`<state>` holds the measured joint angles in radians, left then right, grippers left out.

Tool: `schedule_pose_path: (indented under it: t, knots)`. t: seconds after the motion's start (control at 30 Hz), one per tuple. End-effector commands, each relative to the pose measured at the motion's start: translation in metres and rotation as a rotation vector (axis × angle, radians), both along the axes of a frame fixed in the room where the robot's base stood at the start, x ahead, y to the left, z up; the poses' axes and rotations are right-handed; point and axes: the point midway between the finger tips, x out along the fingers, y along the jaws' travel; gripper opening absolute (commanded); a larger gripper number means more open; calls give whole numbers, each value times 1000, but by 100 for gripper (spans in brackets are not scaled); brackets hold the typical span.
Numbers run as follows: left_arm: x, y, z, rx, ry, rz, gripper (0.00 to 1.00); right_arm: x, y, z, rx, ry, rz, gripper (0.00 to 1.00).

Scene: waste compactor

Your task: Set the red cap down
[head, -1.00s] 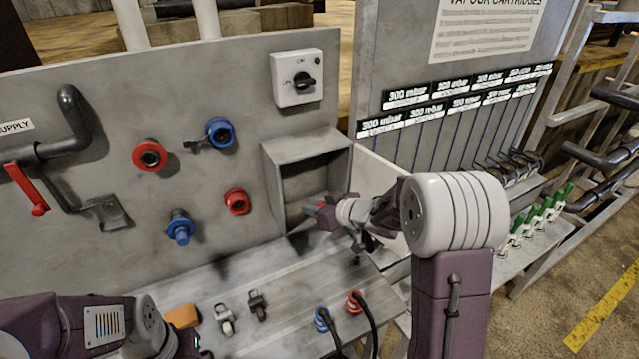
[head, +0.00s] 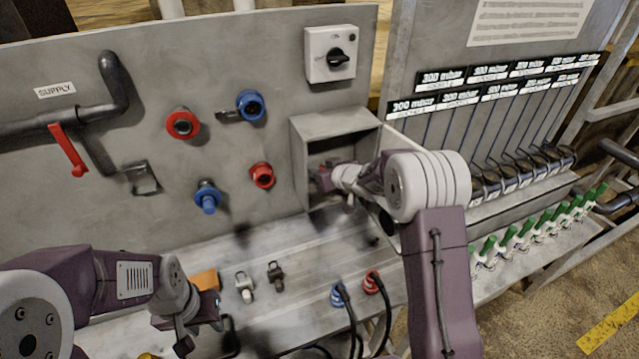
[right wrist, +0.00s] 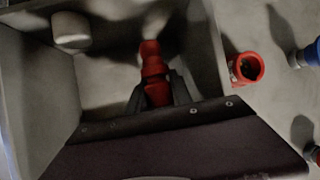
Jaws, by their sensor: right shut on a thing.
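The red cap (right wrist: 153,65) is between the fingers of my right gripper (right wrist: 157,92) in the right wrist view. That gripper is shut on it. In the head view my right gripper (head: 325,176) reaches into the open grey box (head: 338,122) on the panel, and the cap cannot be made out there. In the right wrist view the cap is over the inside of the box; whether it touches a surface is unclear. My left gripper (head: 184,342) is low at the left over the bench, and its fingers are not clear.
Red and blue sockets (head: 183,124) are on the panel left of the box. A grey cylinder (right wrist: 70,31) is in the box. Two small fittings (head: 245,286), an orange block (head: 205,280) and cabled plugs (head: 372,282) are on the bench. Bare bench lies below the box.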

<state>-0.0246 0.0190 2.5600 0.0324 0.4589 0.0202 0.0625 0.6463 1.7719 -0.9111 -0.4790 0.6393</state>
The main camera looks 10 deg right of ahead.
Motion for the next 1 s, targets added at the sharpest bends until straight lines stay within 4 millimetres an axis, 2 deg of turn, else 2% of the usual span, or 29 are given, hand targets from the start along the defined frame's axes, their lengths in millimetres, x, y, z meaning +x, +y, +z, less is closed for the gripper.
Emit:
schedule_pose_path:
  t: [0.1, 0.23, 0.33, 0.73, 0.77, 0.8, 0.83, 1.0]
  knots:
    - [0, 0, -1, 0, 0, 0, 36, 1, 1, -2, 1, 0, 0, 0]
    - [0, 0, -9, 0, 0, 0, 36, 1, 0, -28, 1, 5, -1, 0]
    - [0, 0, -10, 0, 0, 0, 36, 1, 0, -40, 0, 3, 0, 0]
    - [0, 0, -13, 0, 0, 0, 36, 1, 0, -45, 0, 0, 0, 0]
    - [0, 0, -12, 0, 0, 0, 36, 1, 0, -45, 0, 0, 0, 32]
    - [0, 0, -12, 0, 0, 0, 36, 1, 0, -44, 0, 0, 0, 43]
    - [0, 0, -12, 0, 0, 0, 36, 1, 0, -44, 0, 0, 0, 48]
    - [0, 0, -12, 0, 0, 0, 36, 1, 0, -44, 0, 0, 0, 48]
